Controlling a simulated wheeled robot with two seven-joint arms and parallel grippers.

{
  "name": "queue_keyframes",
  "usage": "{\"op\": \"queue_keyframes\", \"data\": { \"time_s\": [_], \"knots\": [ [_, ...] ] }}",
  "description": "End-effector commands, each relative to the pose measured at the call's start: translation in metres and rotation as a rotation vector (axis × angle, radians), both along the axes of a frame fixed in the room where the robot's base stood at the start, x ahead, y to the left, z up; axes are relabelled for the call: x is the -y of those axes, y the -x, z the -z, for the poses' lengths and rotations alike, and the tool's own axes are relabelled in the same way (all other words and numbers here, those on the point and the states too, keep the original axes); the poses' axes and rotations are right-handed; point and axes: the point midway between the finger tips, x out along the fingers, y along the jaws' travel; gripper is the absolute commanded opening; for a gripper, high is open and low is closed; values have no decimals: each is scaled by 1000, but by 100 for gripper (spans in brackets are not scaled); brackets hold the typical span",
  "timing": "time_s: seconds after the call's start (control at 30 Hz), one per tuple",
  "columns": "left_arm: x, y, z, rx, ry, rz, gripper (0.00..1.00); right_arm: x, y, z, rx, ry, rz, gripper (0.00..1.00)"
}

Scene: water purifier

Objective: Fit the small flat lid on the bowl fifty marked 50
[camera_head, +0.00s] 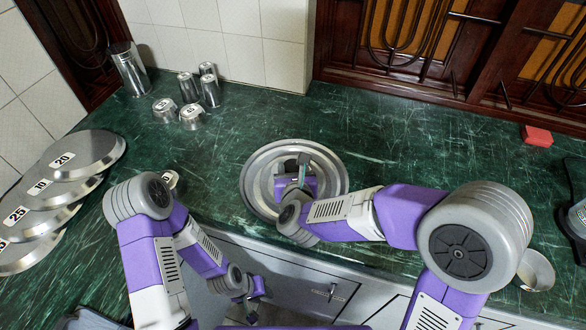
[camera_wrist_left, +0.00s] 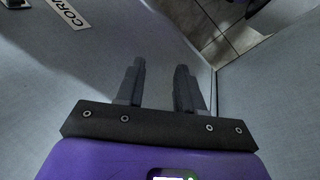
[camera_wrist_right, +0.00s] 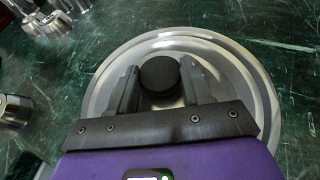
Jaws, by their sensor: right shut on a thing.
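A round metal piece with concentric rings (camera_head: 256,172) lies on the green counter in front of me. In the right wrist view it shows as a wide pale rim (camera_wrist_right: 268,100) around a smaller inner disc with a black knob (camera_wrist_right: 160,74). My right gripper (camera_head: 303,160) is above it, and its fingers (camera_wrist_right: 160,70) are shut on the knob from both sides. I cannot tell whether the inner disc rests on the rim. No 50 mark is readable. My left gripper (camera_head: 252,301) hangs low before the cabinet front, with its fingers (camera_wrist_left: 160,70) apart and empty.
Overlapping metal discs marked 20 (camera_head: 90,155), 10 and 25 lie at the left. Several metal cups (camera_head: 210,90) and a taller container (camera_head: 130,70) stand at the back left. A red block (camera_head: 537,135) lies at the right. The counter's back middle is clear.

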Motion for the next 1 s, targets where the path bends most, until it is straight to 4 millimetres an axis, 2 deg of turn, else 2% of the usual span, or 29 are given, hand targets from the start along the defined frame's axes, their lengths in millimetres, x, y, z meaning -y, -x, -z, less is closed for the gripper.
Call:
{"op": "queue_keyframes", "data": {
  "time_s": [0.07,0.1,0.3,0.57,0.67,1.0],
  "knots": [
    [0,0,0,0,0,0,37,0,0,-1,1,0,0,18],
    [0,0,0,0,0,0,37,0,0,-1,1,0,0,50],
    [0,0,0,0,0,0,37,0,0,-1,1,0,0,78],
    [0,0,-1,0,0,0,37,0,1,-1,0,0,0,78],
    [0,0,-2,0,0,0,37,0,6,-4,1,-1,-2,78],
    [0,0,-13,0,0,0,37,3,56,-26,2,1,-4,78]
  ]
}}
